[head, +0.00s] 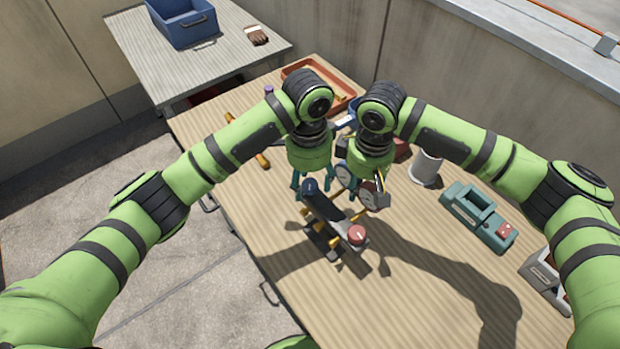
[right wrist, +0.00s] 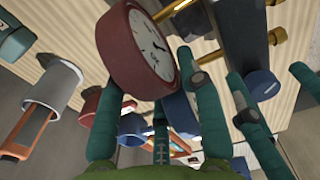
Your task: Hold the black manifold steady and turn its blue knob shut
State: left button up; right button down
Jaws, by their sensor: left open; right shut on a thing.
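The black manifold (head: 334,217) lies above the wooden table, with brass fittings, a red knob (head: 357,235) at its near end and the blue knob (head: 311,187) at its far end. A red-rimmed gauge (head: 369,193) and a blue-rimmed gauge (head: 343,175) sit on its right side. My right gripper (head: 365,184) is shut on the manifold at its gauge side; in the right wrist view the red gauge (right wrist: 135,48) fills the space by its fingers. My left gripper (head: 312,183) is open, its fingers around the blue knob, which also shows in the right wrist view (right wrist: 262,86). Exact finger contact is hidden.
A grey cup (head: 426,169), a teal tool (head: 476,215) and a grey case (head: 543,279) stand on the right. An orange tray (head: 345,82) lies behind my grippers, a yellow-handled tool (head: 261,158) to the left. The near table is clear.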

pick_arm(q)
notch_tip(320, 180, up, 10)
dwell(0.5)
jog(key=t+h, duration=0.2)
jog(key=h, duration=0.2)
send_near(307, 183)
jog(key=x, duration=0.9)
jog(key=shift+s+d+r, duration=0.1)
jog(key=shift+d+r, duration=0.05)
jog(key=shift+d, duration=0.15)
jog(key=c, duration=1.1)
